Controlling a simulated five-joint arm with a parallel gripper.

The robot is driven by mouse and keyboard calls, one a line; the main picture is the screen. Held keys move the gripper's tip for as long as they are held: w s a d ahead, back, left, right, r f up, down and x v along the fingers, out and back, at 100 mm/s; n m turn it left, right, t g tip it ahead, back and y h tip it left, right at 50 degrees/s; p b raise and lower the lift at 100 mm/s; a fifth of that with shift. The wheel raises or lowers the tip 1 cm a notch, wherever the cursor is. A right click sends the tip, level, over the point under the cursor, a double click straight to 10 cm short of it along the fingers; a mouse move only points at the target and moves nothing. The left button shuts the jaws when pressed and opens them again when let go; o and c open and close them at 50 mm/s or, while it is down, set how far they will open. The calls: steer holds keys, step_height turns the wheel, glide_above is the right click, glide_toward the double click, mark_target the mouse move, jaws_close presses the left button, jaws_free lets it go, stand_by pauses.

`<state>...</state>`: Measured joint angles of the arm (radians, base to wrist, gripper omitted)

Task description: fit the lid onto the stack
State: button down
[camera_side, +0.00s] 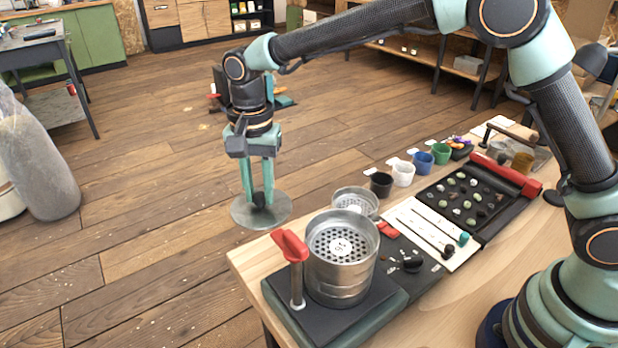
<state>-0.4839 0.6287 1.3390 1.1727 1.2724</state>
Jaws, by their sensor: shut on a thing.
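My gripper (258,196) points straight down and is shut on the dark knob of the lid (243,216), a flat grey metal disc. The lid hangs about level past the table's far left edge, with the floor behind it in the picture. The stack (340,285) is a round metal cylinder of sieves, open at the top, with a perforated plate and a white label inside. It stands on a dark base (385,312) to the lower right of the lid. The lid and the stack are apart.
A red-topped post (296,275) stands close to the stack's left side. A loose metal sieve (355,200) sits behind the stack. Several small cups, including a black one (381,184), line the far edge. A black sample tray (462,200) lies to the right.

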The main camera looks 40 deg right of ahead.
mark_target(260, 195)
step_height(260, 195, up, 6)
steer(key=shift+r, duration=0.1)
steer(key=shift+s+r, duration=0.1)
steer(key=shift+r, duration=0.2)
steer(key=s+d+r, duration=0.2)
steer(key=s, duration=0.6)
steer(key=s+d+r, duration=0.2)
steer(key=s+d, duration=0.1)
steer(key=s, duration=0.5)
steer(key=shift+a+f, duration=0.15)
steer(key=shift+f, duration=2.45)
steer(key=shift+f, duration=0.55)
steer(key=c, duration=0.9)
jaws_free()
steer(key=shift+c, duration=0.2)
